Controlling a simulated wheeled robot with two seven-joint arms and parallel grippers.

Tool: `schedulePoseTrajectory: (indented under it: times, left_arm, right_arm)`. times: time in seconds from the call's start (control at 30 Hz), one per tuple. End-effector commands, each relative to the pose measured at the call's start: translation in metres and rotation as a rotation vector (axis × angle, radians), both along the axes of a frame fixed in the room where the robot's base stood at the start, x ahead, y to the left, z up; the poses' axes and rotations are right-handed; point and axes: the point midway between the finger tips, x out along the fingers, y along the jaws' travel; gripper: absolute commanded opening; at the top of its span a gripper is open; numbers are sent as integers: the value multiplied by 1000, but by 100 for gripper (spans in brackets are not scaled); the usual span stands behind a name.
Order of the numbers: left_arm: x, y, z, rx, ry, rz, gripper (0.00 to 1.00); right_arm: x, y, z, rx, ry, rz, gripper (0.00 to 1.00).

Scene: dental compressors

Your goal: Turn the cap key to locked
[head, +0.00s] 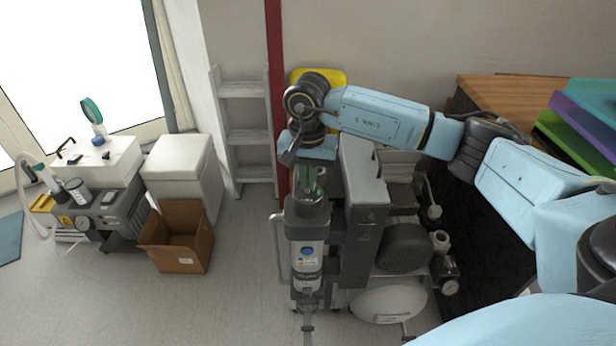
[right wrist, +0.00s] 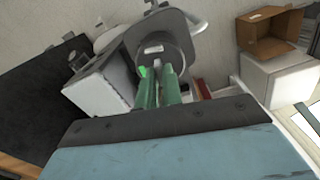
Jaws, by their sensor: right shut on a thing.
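The compressor's upright grey cylinder (head: 306,250) has a dark cap (head: 307,215) on top. My right gripper (head: 313,190) comes down from above onto this cap, its green fingers pointing down. In the right wrist view the two green fingers (right wrist: 160,82) reach to the round grey cap (right wrist: 165,50) and are close together. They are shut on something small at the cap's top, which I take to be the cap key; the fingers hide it. I cannot tell which way the key is turned. My left gripper is not in view.
The compressor's grey housing (head: 364,220) and white tank (head: 389,302) stand right of the cylinder. A cardboard box (head: 178,238), a white cabinet (head: 182,172) and another machine (head: 97,190) stand to the left. A wooden-topped desk (head: 510,100) is at right. Floor at lower left is clear.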

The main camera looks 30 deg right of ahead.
Motion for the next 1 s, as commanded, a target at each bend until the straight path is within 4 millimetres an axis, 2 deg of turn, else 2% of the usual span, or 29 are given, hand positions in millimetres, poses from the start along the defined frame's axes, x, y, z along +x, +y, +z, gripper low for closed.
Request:
schedulePoseTrajectory:
  times: [0.47,1.0]
  left_arm:
    - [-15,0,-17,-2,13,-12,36]
    - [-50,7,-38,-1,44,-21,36]
  right_arm:
    - [0,-1,1,-2,-1,-421,0]
    - [0,-1,1,-2,0,-934,0]
